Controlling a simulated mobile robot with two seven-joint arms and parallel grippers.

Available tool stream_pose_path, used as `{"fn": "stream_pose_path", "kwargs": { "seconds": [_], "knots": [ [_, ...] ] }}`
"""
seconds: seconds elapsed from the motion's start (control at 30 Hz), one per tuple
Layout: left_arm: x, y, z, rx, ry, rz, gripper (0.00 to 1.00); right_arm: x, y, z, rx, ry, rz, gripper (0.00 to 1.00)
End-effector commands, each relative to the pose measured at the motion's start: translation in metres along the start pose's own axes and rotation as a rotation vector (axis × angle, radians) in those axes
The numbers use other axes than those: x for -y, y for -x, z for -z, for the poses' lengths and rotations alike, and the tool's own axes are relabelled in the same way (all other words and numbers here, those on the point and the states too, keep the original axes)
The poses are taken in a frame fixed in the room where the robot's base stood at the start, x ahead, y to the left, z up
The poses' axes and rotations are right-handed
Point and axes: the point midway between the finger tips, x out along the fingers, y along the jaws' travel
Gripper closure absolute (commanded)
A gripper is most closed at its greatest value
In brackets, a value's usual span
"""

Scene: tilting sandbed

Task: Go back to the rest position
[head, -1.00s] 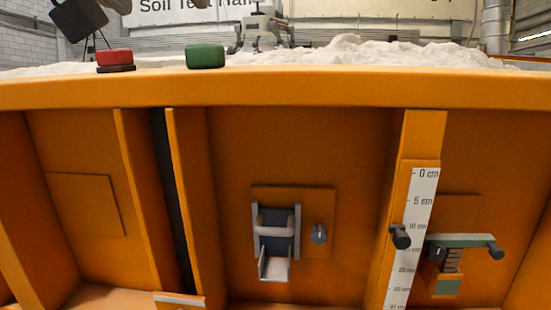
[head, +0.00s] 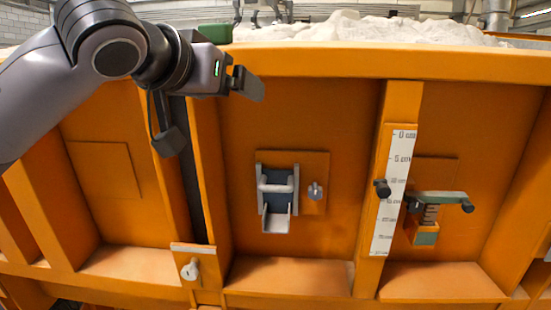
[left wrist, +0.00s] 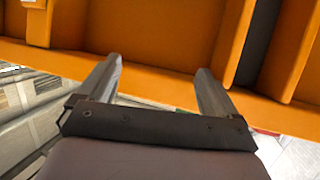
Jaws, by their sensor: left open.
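My left arm comes in from the left in the head view. Its left gripper (head: 246,82) is in front of the upper part of the orange sandbed wall (head: 330,65), just below the rim. In the left wrist view the two fingers of the left gripper (left wrist: 158,85) stand wide apart with nothing between them, and the orange wall (left wrist: 160,45) lies beyond. My right gripper is not in view.
A latch (head: 277,195) and a small knob (head: 315,190) sit mid-wall. A centimetre scale (head: 394,190) with a dark knob (head: 382,188) and a green-handled spring clamp (head: 438,198) are at right. Pale sand (head: 370,28) rises above the rim. The space before the wall's right half is clear.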

Motion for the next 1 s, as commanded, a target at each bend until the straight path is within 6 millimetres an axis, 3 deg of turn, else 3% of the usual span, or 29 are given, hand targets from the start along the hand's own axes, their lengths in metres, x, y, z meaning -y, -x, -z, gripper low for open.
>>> {"fn": "stream_pose_path", "kwargs": {
  "seconds": [0.03, 0.2, 0.5, 0.77, 1.0],
  "knots": [
    [-0.003, -0.016, -0.02, 0.018, 0.005, -0.031, 0.07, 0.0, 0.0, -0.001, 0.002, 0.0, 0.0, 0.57],
    [-0.012, -0.052, -0.071, 0.034, 0.021, -0.118, 0.07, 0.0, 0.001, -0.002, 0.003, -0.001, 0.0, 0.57],
    [-0.019, -0.096, -0.17, 0.043, 0.082, -0.216, 0.07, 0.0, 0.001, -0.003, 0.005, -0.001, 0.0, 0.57],
    [-0.019, -0.113, -0.262, 0.045, 0.15, -0.238, 0.07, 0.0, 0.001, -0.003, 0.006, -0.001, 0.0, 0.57],
    [-0.012, -0.111, -0.353, 0.058, 0.205, -0.205, 0.07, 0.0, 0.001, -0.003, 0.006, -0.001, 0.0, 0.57]
  ]
}}
